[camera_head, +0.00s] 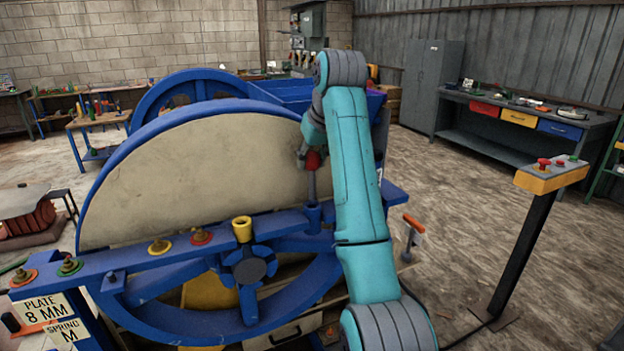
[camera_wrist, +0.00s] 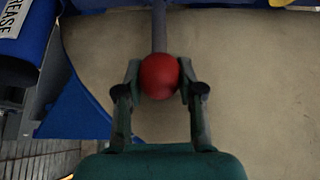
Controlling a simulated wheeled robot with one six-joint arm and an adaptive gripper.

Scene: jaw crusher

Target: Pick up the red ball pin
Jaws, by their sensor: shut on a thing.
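The red ball pin (camera_head: 313,161) has a red ball on top of a grey shaft. In the head view it stands near upright above a blue socket (camera_head: 313,216) on the machine's blue beam. I cannot tell whether the shaft's lower end is still inside the socket. My gripper (camera_head: 306,158) is at the ball, partly hidden behind my teal arm. In the wrist view the red ball (camera_wrist: 159,76) sits between the two fingertips of my gripper (camera_wrist: 160,80), which touch it on both sides. The grey shaft (camera_wrist: 159,25) runs away beyond the ball.
The large wheel with a beige face (camera_head: 200,170) stands just behind the beam. A yellow socket (camera_head: 242,229) and a red-handled lever (camera_head: 413,226) flank the pin. A control post (camera_head: 552,176) stands at right. Open floor (camera_head: 450,220) lies between it and the machine.

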